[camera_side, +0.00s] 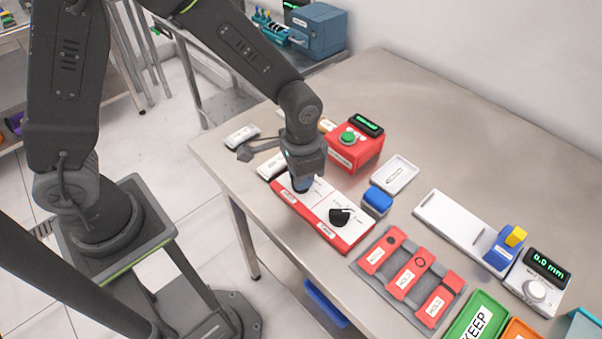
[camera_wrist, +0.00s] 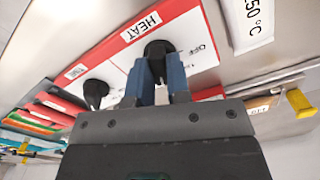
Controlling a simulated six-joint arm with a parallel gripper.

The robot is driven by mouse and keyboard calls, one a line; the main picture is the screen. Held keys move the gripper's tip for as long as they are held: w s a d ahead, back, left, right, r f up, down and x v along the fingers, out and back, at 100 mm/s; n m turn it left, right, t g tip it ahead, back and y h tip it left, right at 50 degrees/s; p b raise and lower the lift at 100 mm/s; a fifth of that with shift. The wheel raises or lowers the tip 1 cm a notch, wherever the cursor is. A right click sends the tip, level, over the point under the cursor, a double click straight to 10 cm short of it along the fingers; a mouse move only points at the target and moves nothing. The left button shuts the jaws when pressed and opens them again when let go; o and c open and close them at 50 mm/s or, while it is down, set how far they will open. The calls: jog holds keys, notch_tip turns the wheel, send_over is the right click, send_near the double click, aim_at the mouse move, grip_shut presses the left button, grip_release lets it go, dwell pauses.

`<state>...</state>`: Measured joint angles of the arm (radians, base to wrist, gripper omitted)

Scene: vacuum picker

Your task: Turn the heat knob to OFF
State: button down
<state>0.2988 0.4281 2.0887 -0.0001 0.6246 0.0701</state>
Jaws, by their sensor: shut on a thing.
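The heat knob (camera_wrist: 158,47) is black and sits on a white plate under the HEAT label in the wrist view. The two blue fingers of my gripper (camera_wrist: 160,74) are shut on it, one on each side. An OFF mark (camera_wrist: 204,50) is printed to the right of the knob. The fingers hide which way the knob points. In the side view my gripper (camera_side: 301,187) reaches down onto the left half of the red and white panel (camera_side: 347,245) and hides the heat knob. A second black knob (camera_side: 341,216) stands on the panel's right half, also in the wrist view (camera_wrist: 95,92).
A red box with a green button (camera_side: 347,137) stands behind the panel. A blue block (camera_side: 377,200) and a white tray (camera_side: 395,175) are to its right. A grey mat with red pieces (camera_side: 408,272) lies at the front right. The table's back right is clear.

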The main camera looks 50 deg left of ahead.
jog(key=n, duration=0.8)
jog(key=shift+n, duration=0.3)
jog(key=n, duration=0.4)
jog(key=shift+n, duration=2.5)
jog(key=c, duration=1.1)
grip_release()
jog(key=shift+r, duration=0.1)
notch_tip(320, 180, up, 14)
jog(key=shift+f, duration=0.15)
